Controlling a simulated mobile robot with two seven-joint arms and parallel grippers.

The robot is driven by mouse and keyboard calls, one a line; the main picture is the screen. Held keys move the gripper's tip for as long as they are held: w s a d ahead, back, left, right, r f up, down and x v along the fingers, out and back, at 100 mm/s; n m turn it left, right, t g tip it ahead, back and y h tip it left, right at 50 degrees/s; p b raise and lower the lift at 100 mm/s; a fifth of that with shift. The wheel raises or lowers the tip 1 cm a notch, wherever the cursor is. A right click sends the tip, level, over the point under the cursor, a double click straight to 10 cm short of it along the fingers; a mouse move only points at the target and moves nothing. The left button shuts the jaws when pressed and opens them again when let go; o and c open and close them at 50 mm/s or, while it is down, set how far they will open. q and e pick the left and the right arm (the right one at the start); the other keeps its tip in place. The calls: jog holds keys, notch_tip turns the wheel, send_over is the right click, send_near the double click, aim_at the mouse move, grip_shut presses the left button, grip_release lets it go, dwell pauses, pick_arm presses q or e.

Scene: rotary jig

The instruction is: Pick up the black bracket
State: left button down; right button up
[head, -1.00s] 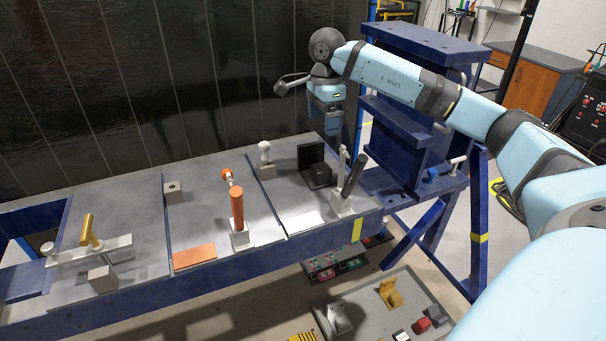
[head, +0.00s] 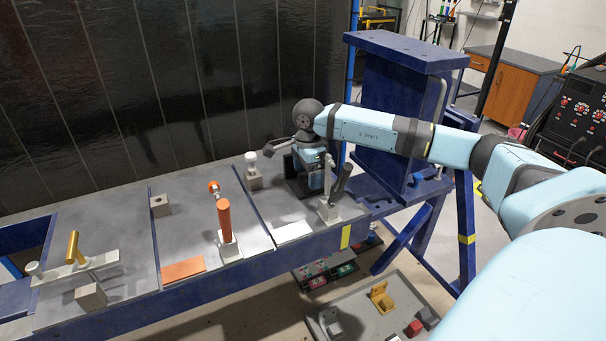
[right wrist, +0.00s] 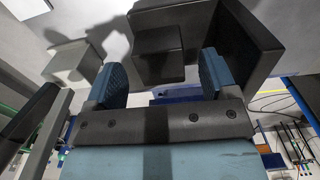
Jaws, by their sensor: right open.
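The black bracket (head: 290,166) stands on the right-hand plate of the blue table in the head view, mostly hidden behind my right gripper (head: 309,184). In the right wrist view the black bracket (right wrist: 160,52) shows close up, with an upright plate and a block. My right gripper (right wrist: 161,70) is open there, with its two blue-padded fingers on either side of the block. I see a gap on the left side; whether the right finger touches the bracket I cannot tell. My left gripper is in neither view.
A toggle clamp with a black handle (head: 341,183) stands just in front of the bracket. A white-knobbed post (head: 251,164) is to its left. An orange-handled clamp (head: 225,220) is farther left. A blue steel stand (head: 398,110) rises on the right.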

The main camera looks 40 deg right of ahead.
jog(key=shift+f, duration=0.8)
jog(key=shift+r, duration=0.1)
jog(key=c, duration=1.3)
